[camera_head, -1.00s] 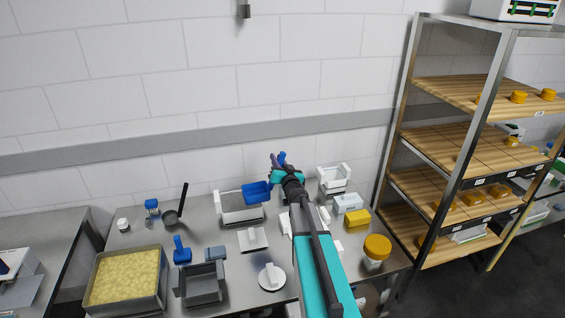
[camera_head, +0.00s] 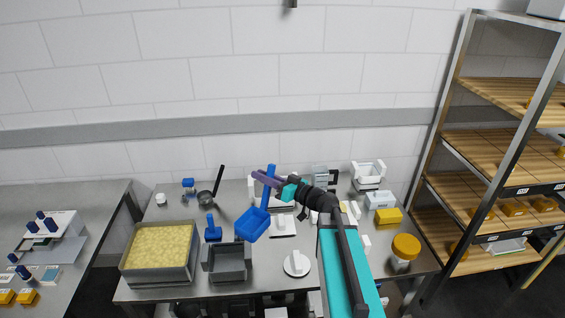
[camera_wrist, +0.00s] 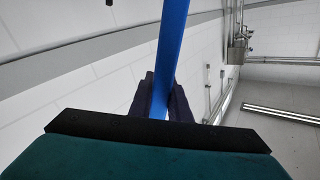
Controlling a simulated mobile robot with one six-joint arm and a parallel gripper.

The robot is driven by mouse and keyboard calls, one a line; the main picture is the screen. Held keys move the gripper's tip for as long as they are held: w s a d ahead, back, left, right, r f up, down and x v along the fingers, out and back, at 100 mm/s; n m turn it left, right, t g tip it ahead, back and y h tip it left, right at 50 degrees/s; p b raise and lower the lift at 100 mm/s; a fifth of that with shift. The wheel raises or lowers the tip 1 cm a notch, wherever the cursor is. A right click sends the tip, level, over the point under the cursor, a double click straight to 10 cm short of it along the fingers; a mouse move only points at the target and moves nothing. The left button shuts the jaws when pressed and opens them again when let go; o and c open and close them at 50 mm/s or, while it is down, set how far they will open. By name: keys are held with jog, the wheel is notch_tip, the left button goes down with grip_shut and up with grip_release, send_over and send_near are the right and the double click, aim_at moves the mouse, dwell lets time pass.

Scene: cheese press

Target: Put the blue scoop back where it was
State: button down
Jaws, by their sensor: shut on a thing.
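The blue scoop (camera_head: 253,225) hangs in the air over the middle of the table in the head view, its bowl low and its handle rising steeply. My gripper (camera_head: 264,179) is shut on the handle. In the wrist view the blue handle (camera_wrist: 171,45) runs up between the two dark fingers of my gripper (camera_wrist: 160,95); the bowl is out of that view. The head view does not show clearly how high the bowl is above the table.
A steel tub of yellow curd (camera_head: 160,250) stands at the left, beside a dark grey box (camera_head: 228,263) and a smaller blue tool (camera_head: 212,230). A white plate with a handle (camera_head: 283,226) and a round white lid (camera_head: 297,263) lie right of the scoop. A shelf rack (camera_head: 500,150) stands at the right.

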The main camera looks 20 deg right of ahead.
aim_at(248, 231)
jog(key=s+a+f+n+g+y+b, duration=0.1)
jog(key=s+a, duration=0.1)
jog(key=s+a+f+n+g+y+b, duration=0.1)
jog(key=a+f, duration=0.1)
jog(key=s+a+f+y+b, duration=0.1)
jog(key=s+a+f, duration=0.1)
jog(key=shift+s+a+n+g+b, duration=0.15)
jog(key=shift+s+n+g+b, duration=0.15)
jog(key=shift+s+n+g, duration=0.1)
jog(key=shift+n+g+y, duration=0.6)
jog(key=shift+g+y, duration=0.2)
jog(key=f+b, duration=0.2)
jog(key=s+a+f+b, duration=0.1)
jog(key=f+b, duration=0.1)
jog(key=f, duration=0.1)
jog(key=s+a+f+b, duration=0.1)
jog(key=f+b, duration=0.1)
jog(key=shift+s+a+f+b, duration=0.15)
jog(key=shift+s+f+b, duration=0.1)
jog(key=shift+b, duration=0.15)
jog(key=shift+s+a+f+b, duration=0.1)
jog(key=shift+s+f+b, duration=0.05)
jog(key=shift+f+b, duration=0.7)
